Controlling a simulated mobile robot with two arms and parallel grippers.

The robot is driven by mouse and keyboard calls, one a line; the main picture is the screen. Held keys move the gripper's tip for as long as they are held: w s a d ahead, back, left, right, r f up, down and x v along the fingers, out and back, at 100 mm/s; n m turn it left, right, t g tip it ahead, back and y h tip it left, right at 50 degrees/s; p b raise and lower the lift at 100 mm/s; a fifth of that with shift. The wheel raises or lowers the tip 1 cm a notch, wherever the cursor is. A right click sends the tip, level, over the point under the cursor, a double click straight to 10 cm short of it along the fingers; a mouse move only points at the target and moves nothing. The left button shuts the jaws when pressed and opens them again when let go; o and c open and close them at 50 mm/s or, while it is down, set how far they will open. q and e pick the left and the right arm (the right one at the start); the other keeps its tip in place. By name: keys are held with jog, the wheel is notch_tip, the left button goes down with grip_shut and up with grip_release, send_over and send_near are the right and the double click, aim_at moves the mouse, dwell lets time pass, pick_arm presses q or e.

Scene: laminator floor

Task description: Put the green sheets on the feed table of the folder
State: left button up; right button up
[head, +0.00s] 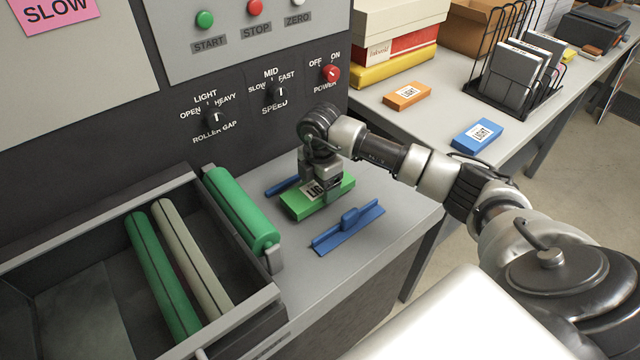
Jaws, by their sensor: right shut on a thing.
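The green sheets (298,206) form a small block with a white label, partly readable as "LIG", on the grey feed table (378,258) of the folder. My right gripper (321,188) comes down from above and is shut on the green sheets. The block lies between two blue guides, one at its left (281,187) and one at its right (347,229). It looks to be at the table surface; I cannot tell whether it touches. The gripper hides part of the label and the block's middle. My left gripper is not in view.
A green roller (240,212) lies left of the feed table. The folder's panel (240,75) rises behind, with knobs and a red power switch (330,73). On the side table (425,120) are an orange pack (407,95), a blue pack (477,134), boxes and a wire rack (515,85).

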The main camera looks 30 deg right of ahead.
jog(key=shift+f, duration=0.6)
jog(key=o, duration=0.6)
jog(key=shift+f, duration=0.2)
jog(key=o, duration=0.5)
jog(key=shift+r, duration=0.1)
jog(key=shift+r, duration=0.2)
jog(key=shift+w+r, duration=0.1)
jog(key=shift+r, duration=0.25)
notch_tip(320, 180, up, 11)
jog(key=shift+r+b, duration=0.1)
jog(key=shift+b, duration=0.9)
